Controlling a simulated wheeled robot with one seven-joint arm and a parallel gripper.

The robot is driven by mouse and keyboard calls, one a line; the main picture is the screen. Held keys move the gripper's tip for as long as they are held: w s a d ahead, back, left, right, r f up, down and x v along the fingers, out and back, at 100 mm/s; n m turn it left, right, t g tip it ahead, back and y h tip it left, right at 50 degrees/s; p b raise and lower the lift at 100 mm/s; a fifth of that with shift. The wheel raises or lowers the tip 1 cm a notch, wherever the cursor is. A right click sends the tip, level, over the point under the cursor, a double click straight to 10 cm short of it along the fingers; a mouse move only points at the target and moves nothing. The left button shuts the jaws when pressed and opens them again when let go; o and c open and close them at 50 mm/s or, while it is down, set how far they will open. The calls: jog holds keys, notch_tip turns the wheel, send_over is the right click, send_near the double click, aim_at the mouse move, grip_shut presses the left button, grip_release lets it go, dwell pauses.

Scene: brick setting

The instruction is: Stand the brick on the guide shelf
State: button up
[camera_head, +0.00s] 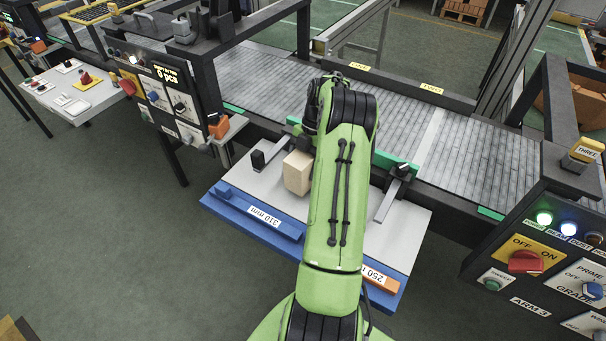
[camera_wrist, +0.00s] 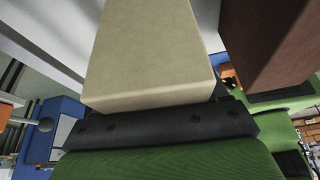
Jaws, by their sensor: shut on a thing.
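A beige brick (camera_head: 298,172) shows just left of my green arm in the head view, with its long side roughly upright. It fills the upper middle of the wrist view (camera_wrist: 150,50). My gripper (camera_head: 306,147) is shut on it; the arm hides most of the jaws. The guide shelf (camera_head: 265,183) is a pale grey plate with a blue front edge labelled 310 mm and 250 mm. The brick is over the shelf's back-left part; I cannot tell whether it touches the plate.
A black guide (camera_head: 265,158) stands left of the brick, and another black-and-grey guide (camera_head: 392,192) stands right of my arm. A roller conveyor (camera_head: 480,150) runs behind. Control panels (camera_head: 165,95) flank the shelf. A dark brown block-like shape (camera_wrist: 268,40) is at right in the wrist view.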

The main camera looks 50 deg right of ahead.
jog(key=shift+f, duration=1.45)
jog(key=o, duration=1.6)
jog(key=shift+s+f, duration=0.1)
jog(key=shift+c, duration=0.2)
